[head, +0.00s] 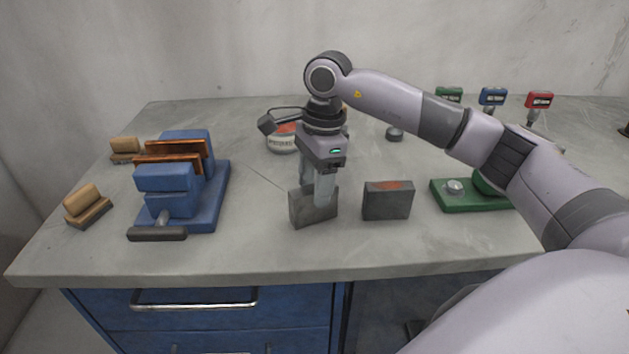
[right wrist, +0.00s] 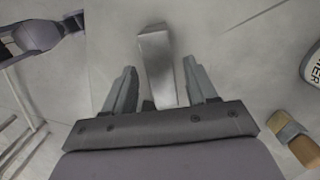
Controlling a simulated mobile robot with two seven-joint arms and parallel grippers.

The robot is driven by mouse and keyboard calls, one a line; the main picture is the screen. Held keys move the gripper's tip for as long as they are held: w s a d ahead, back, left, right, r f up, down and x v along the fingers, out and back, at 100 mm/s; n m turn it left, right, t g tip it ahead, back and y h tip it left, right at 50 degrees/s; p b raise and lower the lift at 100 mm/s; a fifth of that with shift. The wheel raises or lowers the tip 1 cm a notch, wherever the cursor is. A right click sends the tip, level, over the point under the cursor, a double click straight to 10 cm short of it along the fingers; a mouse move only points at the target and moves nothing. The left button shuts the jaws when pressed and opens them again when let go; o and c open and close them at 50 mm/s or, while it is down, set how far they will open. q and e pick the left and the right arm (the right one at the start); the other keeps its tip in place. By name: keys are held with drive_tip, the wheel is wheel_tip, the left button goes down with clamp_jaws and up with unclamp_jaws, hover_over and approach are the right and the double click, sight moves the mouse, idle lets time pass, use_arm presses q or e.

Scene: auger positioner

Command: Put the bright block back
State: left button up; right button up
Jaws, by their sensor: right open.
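A plain grey block (head: 300,210) stands on the bench near its front edge. My right gripper (head: 314,188) points down over it, with its fingers apart on either side of the block. In the right wrist view the block (right wrist: 157,62) looks bright and bare between the open fingers of the right gripper (right wrist: 160,80); a gap shows beside it, and contact is not clear. A second, darker block (head: 388,203) with a reddish patch on its face stands just to the right. My left gripper is not in view.
A blue vise (head: 205,195) with reddish-brown jaw strips and two wooden brushes (head: 87,204) are at the left. A tin (head: 283,142) stands behind my gripper. A green base (head: 460,195) is at the right, with green, blue (head: 493,96) and red gauges behind. Bench between vise and block is clear.

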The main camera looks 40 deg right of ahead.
wheel_tip(320, 180, up, 12)
drive_tip(key=d, duration=0.1)
drive_tip(key=shift+d, duration=0.2)
drive_tip(key=shift+s, duration=0.2)
idle(0.5)
